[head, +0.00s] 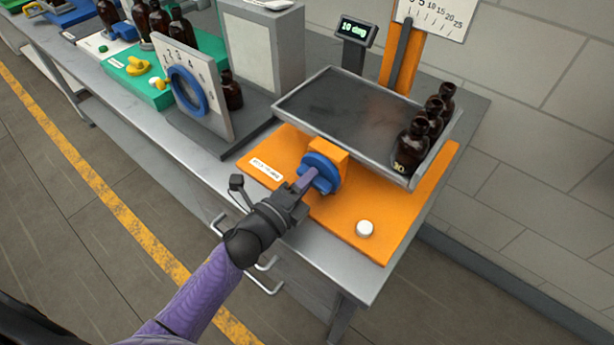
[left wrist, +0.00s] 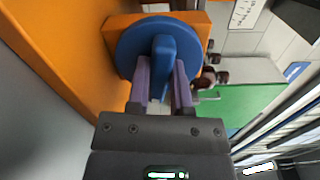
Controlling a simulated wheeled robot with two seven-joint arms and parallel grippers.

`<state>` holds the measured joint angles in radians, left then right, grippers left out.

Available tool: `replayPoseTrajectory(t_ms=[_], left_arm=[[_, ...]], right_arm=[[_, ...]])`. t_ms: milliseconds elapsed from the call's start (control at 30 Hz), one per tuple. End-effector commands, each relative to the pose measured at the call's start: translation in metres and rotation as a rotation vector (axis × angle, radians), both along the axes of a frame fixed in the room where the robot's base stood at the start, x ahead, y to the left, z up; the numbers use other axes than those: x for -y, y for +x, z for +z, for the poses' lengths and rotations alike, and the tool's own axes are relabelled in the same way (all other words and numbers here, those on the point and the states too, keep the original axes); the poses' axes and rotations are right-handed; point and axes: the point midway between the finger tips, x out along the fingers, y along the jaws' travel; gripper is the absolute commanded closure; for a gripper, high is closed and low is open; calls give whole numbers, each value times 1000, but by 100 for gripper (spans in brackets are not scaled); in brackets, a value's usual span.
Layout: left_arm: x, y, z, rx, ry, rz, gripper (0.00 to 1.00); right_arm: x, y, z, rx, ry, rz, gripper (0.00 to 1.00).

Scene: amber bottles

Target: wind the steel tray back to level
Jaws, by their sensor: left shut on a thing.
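The steel tray (head: 340,108) sits above an orange base (head: 390,230) in the head view. It looks tilted, with several amber bottles (head: 412,148) grouped at its right end. The display (head: 357,31) behind it reads 10 deg. A blue knob (head: 320,173) is on an orange block at the tray's front. My left gripper (head: 305,182) is shut on the knob's raised grip bar. In the left wrist view the two fingers (left wrist: 162,88) stand on either side of the bar of the blue knob (left wrist: 162,55). My right gripper is not in view.
A white round button (head: 364,229) is on the orange base near its front right. A grey panel with a blue ring (head: 188,90) and a green base with a yellow handle (head: 137,66) stand to the left. An angle scale (head: 436,14) is behind the tray.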

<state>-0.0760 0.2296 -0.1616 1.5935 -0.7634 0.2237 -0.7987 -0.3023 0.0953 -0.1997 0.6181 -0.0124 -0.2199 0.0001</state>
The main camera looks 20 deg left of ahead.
Motion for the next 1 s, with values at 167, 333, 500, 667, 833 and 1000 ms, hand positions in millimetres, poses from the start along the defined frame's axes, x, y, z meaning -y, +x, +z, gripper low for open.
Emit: replayPoseTrajectory(t_ms=[167,333,500,667,833,1000], left_arm=[[0,0,-1,-35,-91,0,100],[0,0,-1,-56,-150,0,100],[0,0,-2,-69,-181,1,100],[0,0,-2,-72,-191,1,100],[0,0,-3,-73,-193,1,100],[0,0,-3,-73,-192,1,69]], right_arm=[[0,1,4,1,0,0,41],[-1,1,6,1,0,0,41],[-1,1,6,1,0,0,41],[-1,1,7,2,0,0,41],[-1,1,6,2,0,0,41],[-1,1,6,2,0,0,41]])
